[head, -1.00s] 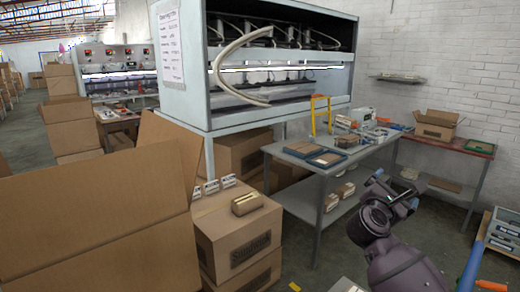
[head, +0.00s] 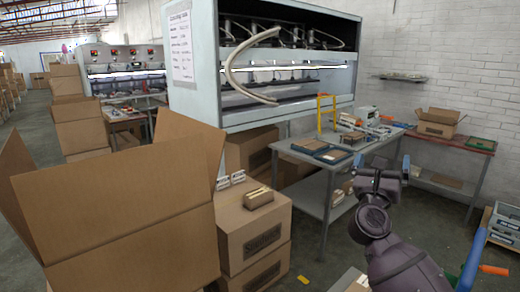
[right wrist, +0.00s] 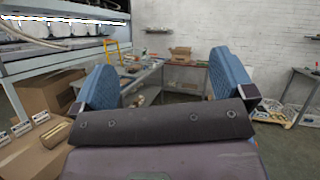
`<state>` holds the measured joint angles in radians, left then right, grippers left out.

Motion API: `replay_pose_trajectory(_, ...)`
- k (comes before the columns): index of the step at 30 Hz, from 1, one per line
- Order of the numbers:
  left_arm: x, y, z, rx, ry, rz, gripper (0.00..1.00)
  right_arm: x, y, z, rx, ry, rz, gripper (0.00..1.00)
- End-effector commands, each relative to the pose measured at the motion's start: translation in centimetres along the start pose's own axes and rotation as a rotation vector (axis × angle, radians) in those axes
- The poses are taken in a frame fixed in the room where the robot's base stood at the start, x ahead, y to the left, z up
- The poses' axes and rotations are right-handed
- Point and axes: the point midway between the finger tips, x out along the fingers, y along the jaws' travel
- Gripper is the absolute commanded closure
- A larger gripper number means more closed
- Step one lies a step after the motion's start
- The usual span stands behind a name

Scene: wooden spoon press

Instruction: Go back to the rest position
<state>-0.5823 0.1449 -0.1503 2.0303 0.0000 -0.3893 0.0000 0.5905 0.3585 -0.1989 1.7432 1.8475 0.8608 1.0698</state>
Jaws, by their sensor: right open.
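My right gripper (head: 381,165) is raised in front of the grey work table, with its two blue fingers spread apart. In the right wrist view the gripper (right wrist: 164,82) is open and nothing sits between the fingers. My left gripper is not in view. A small tan bundle (head: 258,198) lies on top of a closed cardboard box (head: 252,232), well left of my right gripper. The bundle also shows at the left of the right wrist view (right wrist: 55,134).
A large open carton (head: 130,220) stands at front left. A red-topped table (head: 450,144) carries an open box (head: 438,122). Grey floor shows between boxes and table.

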Motion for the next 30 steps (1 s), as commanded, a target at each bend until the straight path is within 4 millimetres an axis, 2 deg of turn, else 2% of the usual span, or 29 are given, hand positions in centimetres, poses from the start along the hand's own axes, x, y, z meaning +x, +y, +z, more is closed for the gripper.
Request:
replay_pose_trajectory(1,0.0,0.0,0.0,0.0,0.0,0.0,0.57,-0.1,0.4,1.7,-0.096,-0.08,0.024,0.0)
replay_pose_trajectory(3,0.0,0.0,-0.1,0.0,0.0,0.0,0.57,-0.7,1.1,3.5,-0.259,-0.194,0.052,0.0)
replay_pose_trajectory(6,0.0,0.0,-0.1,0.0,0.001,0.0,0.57,-2.4,2.1,5.1,-0.511,-0.345,0.086,0.0)
replay_pose_trajectory(10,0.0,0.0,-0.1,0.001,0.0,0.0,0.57,-5.5,3.7,5.1,-0.849,-0.514,0.125,0.0)
replay_pose_trajectory(13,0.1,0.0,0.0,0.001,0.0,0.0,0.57,-8.2,4.8,3.9,-1.113,-0.628,0.159,0.0)
replay_pose_trajectory(17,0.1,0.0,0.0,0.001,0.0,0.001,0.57,-12.3,5.9,0.9,-1.453,-0.758,0.219,0.0)
replay_pose_trajectory(22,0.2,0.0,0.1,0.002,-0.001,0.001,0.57,-18.1,6.1,-5.1,-1.885,-0.907,0.346,0.0)
replay_pose_trajectory(26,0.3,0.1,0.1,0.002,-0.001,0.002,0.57,-23.3,4.8,-10.6,-2.187,-1.006,0.495,0.0)
replay_pose_trajectory(30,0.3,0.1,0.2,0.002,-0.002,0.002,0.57,-28.9,2.0,-15.9,-2.427,-1.082,0.692,0.0)
